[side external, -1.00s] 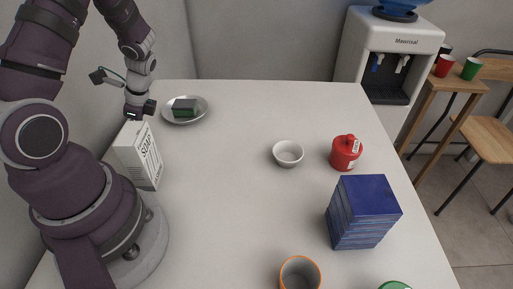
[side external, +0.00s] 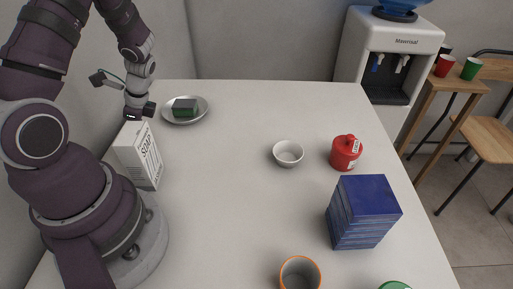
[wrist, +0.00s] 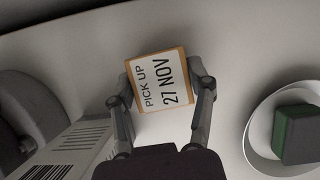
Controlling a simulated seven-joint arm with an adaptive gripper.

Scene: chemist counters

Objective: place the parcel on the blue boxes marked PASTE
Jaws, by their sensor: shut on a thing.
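In the side view my gripper (side external: 140,111) is at the far left of the table, behind the soap box, and the parcel is hidden there. The blue boxes (side external: 363,212) form a neat stack at the front right of the table, well away from my gripper. The marking PASTE cannot be read on them.
A white soap box (side external: 140,155) stands close to my gripper. A plate (side external: 202,115) with a green-and-dark block (side external: 185,108) lies to its right. A white bowl (side external: 288,154), red jar (side external: 346,152) and orange-rimmed cup (side external: 300,272) stand nearer the stack. The table's middle is clear.

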